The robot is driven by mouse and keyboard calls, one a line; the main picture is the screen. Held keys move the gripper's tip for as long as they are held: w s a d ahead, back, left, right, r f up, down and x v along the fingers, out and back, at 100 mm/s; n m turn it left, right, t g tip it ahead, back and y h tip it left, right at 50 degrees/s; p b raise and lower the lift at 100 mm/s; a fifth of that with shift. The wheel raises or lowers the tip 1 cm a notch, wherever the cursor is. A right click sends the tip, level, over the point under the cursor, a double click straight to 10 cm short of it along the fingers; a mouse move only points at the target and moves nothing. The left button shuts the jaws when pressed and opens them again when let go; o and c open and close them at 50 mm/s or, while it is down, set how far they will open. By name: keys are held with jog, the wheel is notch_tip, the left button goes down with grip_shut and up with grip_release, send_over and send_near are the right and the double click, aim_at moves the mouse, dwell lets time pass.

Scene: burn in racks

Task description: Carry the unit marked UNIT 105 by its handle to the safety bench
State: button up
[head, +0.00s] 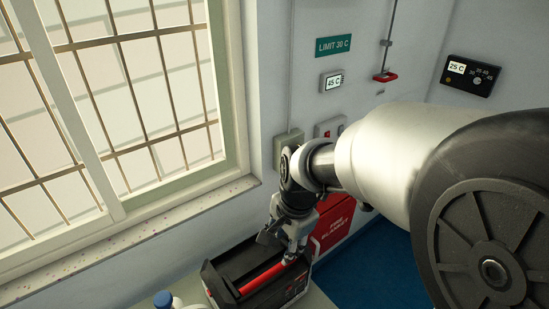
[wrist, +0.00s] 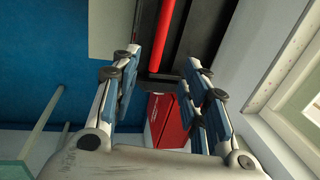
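A black case (head: 226,287) with a red bar handle (head: 262,276) along its top stands on a pale surface at the bottom of the head view. A small label on its right side is too small to read, so I cannot tell whether it is UNIT 105. My gripper (head: 279,250) is over the right end of the handle. In the wrist view my gripper (wrist: 163,58) is open, its two fingers apart. The red handle (wrist: 167,35) shows between and beyond them, and I cannot see contact. The safety bench is not identifiable.
A red fire blanket box (head: 333,226) is right behind the case. A barred window (head: 120,100) and sill (head: 130,240) are at left. A blue-capped bottle (head: 163,299) stands left of the case. Blue floor (head: 370,270) lies right. Wall displays read 45 C (head: 333,81) and 25 C (head: 457,68).

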aim_at(276, 268)
jog(key=f+b, duration=0.1)
jog(key=f, duration=0.3)
jog(key=w+a+f+b, duration=0.1)
jog(key=f, duration=0.4)
jog(key=w+f+b, duration=0.1)
jog(key=f+b, duration=0.1)
jog(key=f, duration=0.2)
jog(key=shift+w+a+f, duration=0.15)
jog(key=shift+a+f, duration=0.1)
jog(key=shift+f, duration=0.1)
